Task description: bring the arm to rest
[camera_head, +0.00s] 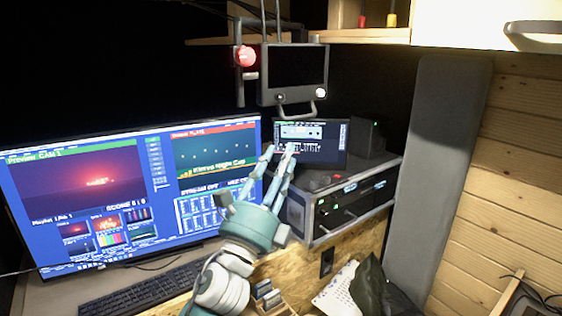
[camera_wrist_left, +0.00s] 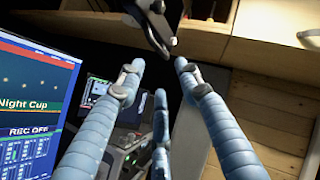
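My left arm comes up from the bottom of the head view. Its pale blue-green gripper (camera_head: 279,150) points up and away, in front of the small tablet-like screen (camera_head: 325,155) and just below the hanging monitor. In the left wrist view the fingers of the left gripper (camera_wrist_left: 159,66) are spread apart with nothing between them. The hanging monitor's dark frame (camera_wrist_left: 150,25) is beyond the fingertips there. I cannot tell how close the fingertips are to the screen. My right gripper is in neither view.
A large monitor (camera_head: 105,190) stands left of the arm, with a keyboard (camera_head: 140,294) below it. The hanging monitor (camera_head: 293,76) carries a red lamp (camera_head: 246,57). A rack unit (camera_head: 345,200) stands right of the gripper. Small cards (camera_head: 267,294) and dark cloth (camera_head: 380,290) lie in front.

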